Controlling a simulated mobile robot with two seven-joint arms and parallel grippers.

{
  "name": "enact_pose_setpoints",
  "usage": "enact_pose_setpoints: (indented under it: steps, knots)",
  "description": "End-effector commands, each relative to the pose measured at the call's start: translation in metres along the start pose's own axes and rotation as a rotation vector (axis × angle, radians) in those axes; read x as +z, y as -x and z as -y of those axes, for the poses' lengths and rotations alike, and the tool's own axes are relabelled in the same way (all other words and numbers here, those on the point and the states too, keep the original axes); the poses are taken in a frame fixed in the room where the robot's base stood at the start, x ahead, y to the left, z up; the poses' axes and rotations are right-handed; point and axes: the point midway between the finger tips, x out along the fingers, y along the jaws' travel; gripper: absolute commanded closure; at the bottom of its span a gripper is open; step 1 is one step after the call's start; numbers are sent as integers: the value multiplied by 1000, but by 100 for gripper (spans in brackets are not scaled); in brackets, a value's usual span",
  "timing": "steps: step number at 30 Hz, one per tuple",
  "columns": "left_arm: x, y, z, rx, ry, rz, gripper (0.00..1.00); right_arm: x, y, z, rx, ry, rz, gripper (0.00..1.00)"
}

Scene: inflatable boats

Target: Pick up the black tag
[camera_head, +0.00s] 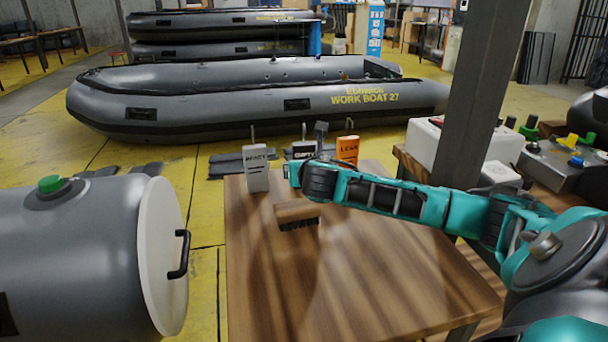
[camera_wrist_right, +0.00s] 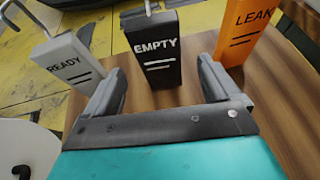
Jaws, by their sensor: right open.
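The black tag (camera_wrist_right: 152,52), marked EMPTY with a metal hook on top, stands upright on the wooden table. In the head view the black tag (camera_head: 303,149) is partly hidden behind my right gripper (camera_head: 308,162). In the wrist view my right gripper (camera_wrist_right: 161,82) is open, with one finger to each side of the black tag's lower part. I cannot tell whether the fingers reach past its face; they do not close on it. My left gripper is not in view.
A white READY tag (camera_head: 256,170) stands left of the black tag, and an orange LEAK tag (camera_head: 347,150) stands right. A wooden brush (camera_head: 297,212) lies nearer on the table (camera_head: 350,290). A grey tank (camera_head: 80,250) is at left; a post (camera_head: 480,100) rises at right.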

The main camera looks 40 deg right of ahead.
Motion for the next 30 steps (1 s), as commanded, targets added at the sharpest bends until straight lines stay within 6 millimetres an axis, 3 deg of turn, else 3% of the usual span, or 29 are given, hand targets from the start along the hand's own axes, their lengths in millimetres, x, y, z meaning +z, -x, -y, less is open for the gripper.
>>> enact_pose_setpoints:
  steps: [7,16,26,30]
  knots:
    - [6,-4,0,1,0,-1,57,-4,-17,0,0,-2,-1,11]
    - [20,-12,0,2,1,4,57,-8,-55,-1,0,-2,-1,11]
    - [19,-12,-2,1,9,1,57,-6,-60,0,1,0,-1,11]
    - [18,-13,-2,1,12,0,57,-6,-59,0,1,0,-1,23]
